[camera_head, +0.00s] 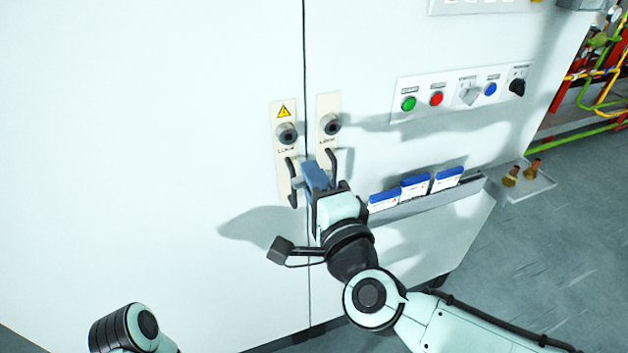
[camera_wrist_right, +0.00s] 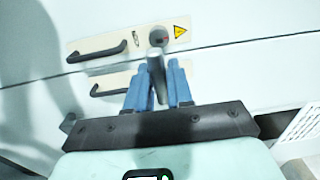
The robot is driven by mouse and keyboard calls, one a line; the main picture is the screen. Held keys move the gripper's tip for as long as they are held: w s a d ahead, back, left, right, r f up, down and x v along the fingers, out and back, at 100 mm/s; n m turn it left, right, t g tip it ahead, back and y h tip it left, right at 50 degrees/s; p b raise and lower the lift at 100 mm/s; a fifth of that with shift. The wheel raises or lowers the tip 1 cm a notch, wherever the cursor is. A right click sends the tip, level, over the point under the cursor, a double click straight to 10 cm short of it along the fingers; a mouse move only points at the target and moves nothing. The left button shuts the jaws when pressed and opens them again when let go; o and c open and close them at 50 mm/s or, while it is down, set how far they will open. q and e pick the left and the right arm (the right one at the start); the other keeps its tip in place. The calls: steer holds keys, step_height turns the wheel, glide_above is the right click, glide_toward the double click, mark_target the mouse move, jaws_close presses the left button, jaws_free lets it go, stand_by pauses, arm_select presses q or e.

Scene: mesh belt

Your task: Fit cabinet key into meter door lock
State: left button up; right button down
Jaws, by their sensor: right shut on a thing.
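The cabinet has two pale lock plates side by side at the door seam. The left plate has a yellow warning triangle and a round lock (camera_head: 287,133). The right plate has another round lock (camera_head: 331,124). My right gripper (camera_head: 313,176) is in front of the doors, below the locks and between the two handles. In the right wrist view its blue fingers (camera_wrist_right: 158,84) are shut on a grey, rod-like key (camera_wrist_right: 157,82). The key's far end overlaps the left plate's lock in that view; I cannot tell whether they touch. My left gripper is out of view.
Black handles stand out below the locks: the left one (camera_head: 291,182) and the right one (camera_head: 332,166). A button panel (camera_head: 450,91) and a rack of blue-topped folders (camera_head: 415,186) are to the right. The left door face is bare.

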mark_target(301, 159)
steer(key=shift+x, duration=2.85)
steer(key=shift+b, duration=0.4)
steer(key=shift+x, duration=1.8)
steer(key=c, duration=0.9)
jaws_free()
steer(key=shift+f, duration=0.1)
steer(key=shift+s, duration=0.1)
steer(key=b+v, duration=0.1)
steer(key=v, duration=1.2)
steer(key=shift+s, duration=0.2)
